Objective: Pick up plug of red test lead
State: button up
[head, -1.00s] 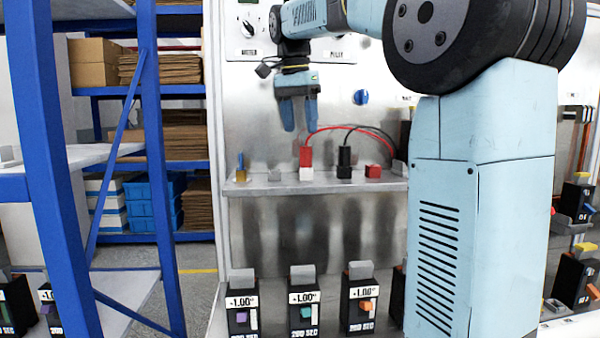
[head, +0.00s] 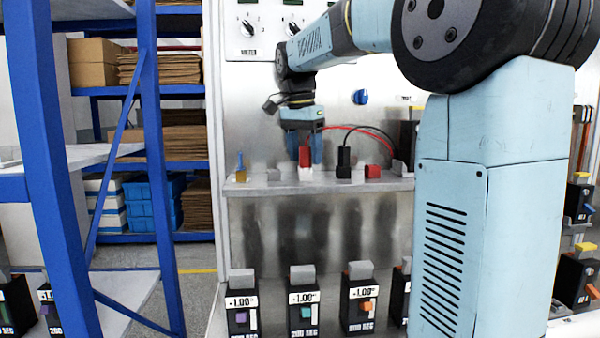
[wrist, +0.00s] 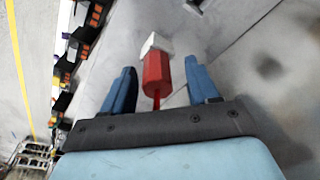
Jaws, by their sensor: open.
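The red plug of the red test lead (head: 305,154) stands upright on the metal shelf, with a white part at its base (head: 306,173). Its red lead arcs off to the right. My gripper (head: 304,160) points down from above, with its blue fingers on either side of the plug.
The shelf (head: 255,185) also bears a black plug (head: 344,160), a red block (head: 373,171), a grey block (head: 274,174) and a yellow-and-blue piece (head: 240,168). Several breaker units (head: 302,305) stand below. A blue rack (head: 155,150) stands at the left.

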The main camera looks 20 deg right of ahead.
grip_shut()
dwell(0.3)
jog(key=shift+r, duration=0.1)
jog(key=shift+r, duration=0.3)
notch_tip(320, 180, up, 2)
jog(key=shift+r, duration=0.2)
jog(key=s+d+r, duration=0.6)
jog(key=s+r, duration=0.4)
jog(key=s, duration=0.2)
jog(key=shift+s+d, duration=0.2)
jog(key=shift+d, duration=0.05)
jog(key=shift+f, duration=0.1)
jog(key=shift+s, duration=0.1)
